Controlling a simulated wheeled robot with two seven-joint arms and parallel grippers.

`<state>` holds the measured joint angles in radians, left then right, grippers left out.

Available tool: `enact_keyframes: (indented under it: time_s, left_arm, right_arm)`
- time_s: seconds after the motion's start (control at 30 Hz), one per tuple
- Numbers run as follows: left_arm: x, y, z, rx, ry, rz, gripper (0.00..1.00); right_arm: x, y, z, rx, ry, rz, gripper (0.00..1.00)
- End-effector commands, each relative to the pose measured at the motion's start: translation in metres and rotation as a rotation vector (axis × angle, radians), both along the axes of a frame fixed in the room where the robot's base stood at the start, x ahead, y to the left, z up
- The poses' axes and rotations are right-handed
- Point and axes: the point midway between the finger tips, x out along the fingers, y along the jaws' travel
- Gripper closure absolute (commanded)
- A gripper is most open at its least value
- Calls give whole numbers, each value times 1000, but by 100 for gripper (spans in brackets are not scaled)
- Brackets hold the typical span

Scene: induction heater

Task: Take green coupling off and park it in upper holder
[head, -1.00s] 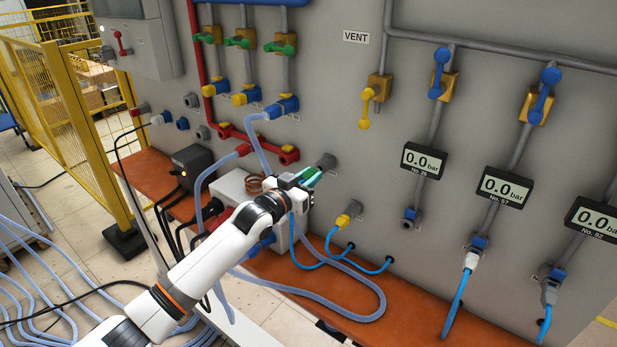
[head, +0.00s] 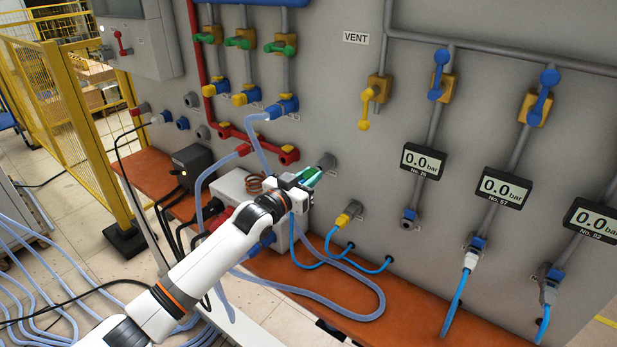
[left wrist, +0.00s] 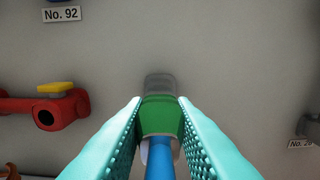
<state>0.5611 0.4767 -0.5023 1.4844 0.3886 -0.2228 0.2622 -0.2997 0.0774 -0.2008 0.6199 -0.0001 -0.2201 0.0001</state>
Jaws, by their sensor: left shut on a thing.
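My left gripper (head: 309,176) is shut on the green coupling (left wrist: 160,116), close to the panel. In the left wrist view the teal ribbed fingers press on the coupling from both sides, and its blue hose (left wrist: 160,160) runs back between them. The coupling points at a grey round holder stub (left wrist: 159,82) on the panel; the stub also shows in the head view (head: 327,161). The coupling's front end lines up with the stub and looks very near or touching; I cannot tell whether it is seated. My right gripper is not in view.
A red fitting with a yellow lever (left wrist: 55,104) is to the left in the wrist view. Below the arm are a white box (head: 232,186) and an orange shelf (head: 400,305) with looped hoses. A yellow coupling (head: 347,214) sits to the lower right.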

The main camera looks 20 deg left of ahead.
Motion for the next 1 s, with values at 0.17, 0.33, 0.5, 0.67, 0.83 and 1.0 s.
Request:
enact_keyframes:
  time_s: [0.17,0.33,0.5,0.67,0.83,1.0]
  left_arm:
    - [0,0,0,0,-1,0,100]
    - [3,-1,0,-1,-2,-1,100]
    - [5,-2,0,0,-1,-1,100]
    - [7,-3,-1,-1,0,-1,100]
    - [10,-4,0,-1,-1,-1,100]
    - [12,-5,0,-2,-2,-1,100]
  right_arm:
    - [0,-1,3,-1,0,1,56]
    - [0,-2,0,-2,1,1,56]
    - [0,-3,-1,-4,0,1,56]
    - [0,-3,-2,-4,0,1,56]
    - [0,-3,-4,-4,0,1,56]
    - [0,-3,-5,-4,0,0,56]
